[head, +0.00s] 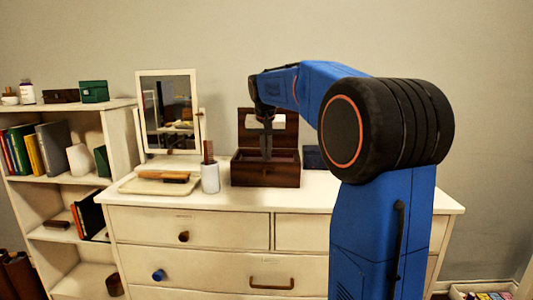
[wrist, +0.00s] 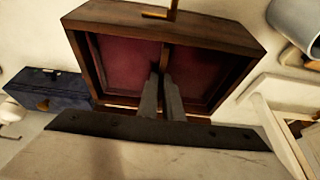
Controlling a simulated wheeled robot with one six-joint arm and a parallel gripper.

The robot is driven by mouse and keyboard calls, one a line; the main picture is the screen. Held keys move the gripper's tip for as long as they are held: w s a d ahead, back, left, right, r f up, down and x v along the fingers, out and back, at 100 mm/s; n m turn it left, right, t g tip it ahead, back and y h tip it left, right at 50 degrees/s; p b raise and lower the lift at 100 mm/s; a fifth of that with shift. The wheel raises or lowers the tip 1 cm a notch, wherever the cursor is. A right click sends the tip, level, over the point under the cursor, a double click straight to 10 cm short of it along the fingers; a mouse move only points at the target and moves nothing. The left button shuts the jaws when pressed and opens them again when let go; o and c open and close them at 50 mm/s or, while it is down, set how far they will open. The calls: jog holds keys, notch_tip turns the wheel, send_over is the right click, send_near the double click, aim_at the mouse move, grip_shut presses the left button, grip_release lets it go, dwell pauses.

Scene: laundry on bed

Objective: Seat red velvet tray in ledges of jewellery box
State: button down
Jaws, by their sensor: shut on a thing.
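The brown wooden jewellery box (head: 265,173) stands on the dresser with its mirrored lid (head: 252,133) open. In the wrist view the box (wrist: 120,17) has a brass pull on its front. The red velvet tray (wrist: 125,62) lies within the box walls, with a wooden divider across its middle. My gripper (wrist: 163,82) is shut on the divider, its fingers covering part of it. In the head view my gripper (head: 266,152) reaches down into the box. I cannot tell whether the tray rests on the ledges, which are hidden.
A dark blue box (head: 314,158) stands close to the jewellery box, also in the wrist view (wrist: 48,92). A white cup (head: 210,179) and a pale tray with brushes (head: 135,186) are at the left. A standing mirror (head: 168,110) is behind them. The dresser's right end is clear.

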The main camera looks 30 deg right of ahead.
jog(key=c, duration=1.9)
grip_release()
jog(key=shift+f, duration=0.1)
jog(key=v, duration=1.2)
jog(key=s+a+f+n+y, duration=0.1)
jog(key=s+a+f+n, duration=0.1)
jog(key=s+a+f, duration=0.45)
jog(key=s+a+f+n, duration=0.1)
jog(key=s+a+f, duration=0.25)
jog(key=s, duration=0.65)
jog(key=s+a+f+n, duration=0.1)
jog(key=s+a+f, duration=0.1)
jog(key=s+f, duration=0.4)
jog(key=s+a+f+n+y, duration=0.1)
jog(key=s+a+f, duration=0.1)
jog(key=s+f, duration=0.5)
jog(key=s+a+f+n+t, duration=0.1)
jog(key=s+f, duration=0.5)
jog(key=f, duration=0.2)
jog(key=shift+s+a+f+n+y, duration=0.2)
jog(key=shift+a+f+n+y, duration=0.1)
jog(key=shift+a+n, duration=0.1)
